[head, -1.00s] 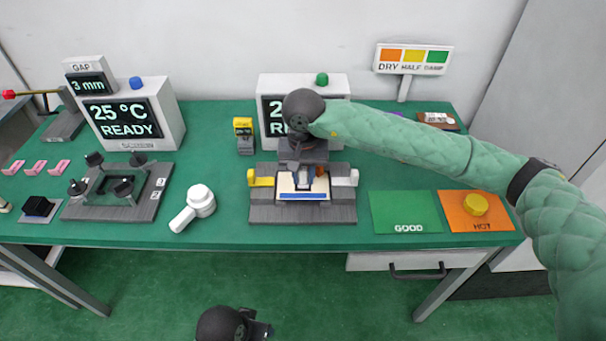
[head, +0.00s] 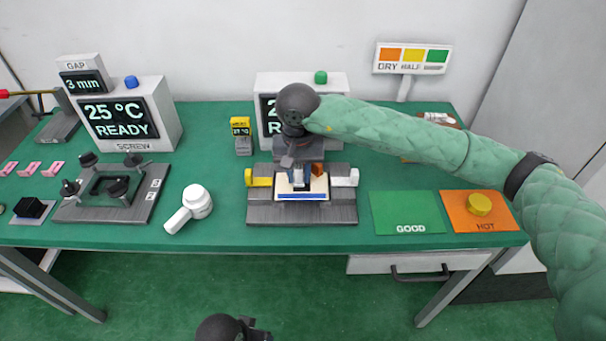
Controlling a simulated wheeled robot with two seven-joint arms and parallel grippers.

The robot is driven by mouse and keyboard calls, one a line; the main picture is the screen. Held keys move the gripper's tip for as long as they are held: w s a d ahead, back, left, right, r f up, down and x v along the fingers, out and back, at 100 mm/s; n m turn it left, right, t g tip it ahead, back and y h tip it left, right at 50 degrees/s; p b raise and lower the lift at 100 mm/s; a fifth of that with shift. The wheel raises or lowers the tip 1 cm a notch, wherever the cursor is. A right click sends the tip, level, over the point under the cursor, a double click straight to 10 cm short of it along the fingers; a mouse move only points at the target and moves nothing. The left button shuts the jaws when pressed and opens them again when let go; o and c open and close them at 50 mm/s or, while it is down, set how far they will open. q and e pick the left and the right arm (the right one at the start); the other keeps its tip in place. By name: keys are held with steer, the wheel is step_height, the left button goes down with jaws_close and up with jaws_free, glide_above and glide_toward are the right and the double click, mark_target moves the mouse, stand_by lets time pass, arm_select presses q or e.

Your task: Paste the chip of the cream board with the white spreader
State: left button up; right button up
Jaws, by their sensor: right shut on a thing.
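The cream board (head: 285,188) lies in the grey fixture (head: 262,214) at the middle of the table, with a blue strip along its front edge. My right gripper (head: 300,182) reaches down over the board from behind. It is shut on a small pale tool, apparently the white spreader, mostly hidden by the fingers. The chip is hidden beneath the gripper. I cannot tell whether the tool touches it. My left gripper (head: 258,331) is low at the bottom edge, in front of the table, partly cut off; its jaw state is unclear.
A yellow lever (head: 260,181) and a white lever (head: 344,181) flank the board, with an orange-brown block (head: 318,170) behind it. A white round-headed tool (head: 195,203) lies to the left. A green GOOD mat (head: 408,207) and orange HOT mat (head: 466,203) lie right.

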steer(key=shift+a, duration=0.2)
steer(key=shift+d, duration=0.1)
steer(key=shift+s+d+f+b, duration=0.1)
steer(key=shift+s+d+b, duration=0.15)
steer(key=shift+d+b, duration=0.2)
steer(key=shift+s+d+b, duration=0.2)
steer(key=shift+d+b, duration=0.1)
steer(key=shift+d, duration=0.2)
steer(key=shift+a, duration=0.2)
steer(key=shift+a+b, duration=0.6)
steer(key=shift+a, duration=0.2)
steer(key=shift+w+d+b, duration=0.2)
steer(key=shift+d+b, duration=0.25)
steer(key=shift+d, duration=0.05)
steer(key=shift+w+d+b, duration=0.2)
steer(key=shift+d+b, duration=0.2)
steer(key=shift+d, duration=0.1)
steer(key=shift+a, duration=0.1)
